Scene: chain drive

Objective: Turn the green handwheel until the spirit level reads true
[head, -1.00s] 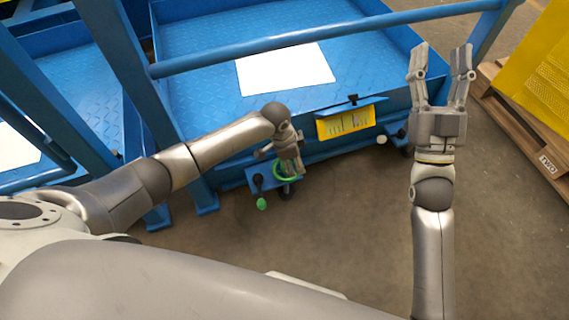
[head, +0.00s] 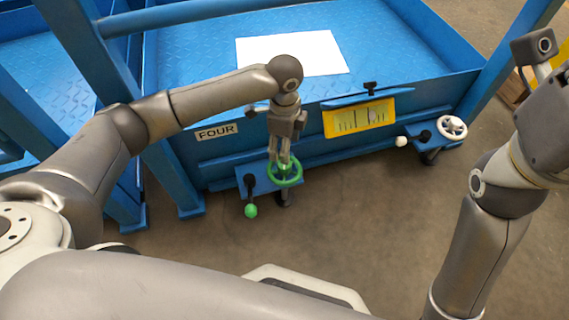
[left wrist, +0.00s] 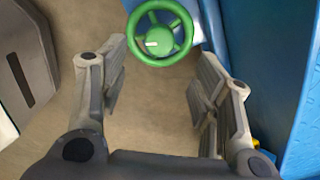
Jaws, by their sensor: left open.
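The green handwheel (head: 297,180) sits on a blue bracket at the platform's front. My right gripper (head: 538,75) is partly cut off at the right edge.
A white handwheel (head: 452,127) and a white-knobbed lever (head: 401,141) are farther right. A white sheet (head: 290,52) lies on the blue platform (head: 395,50). The floor in front (head: 380,220) is clear.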

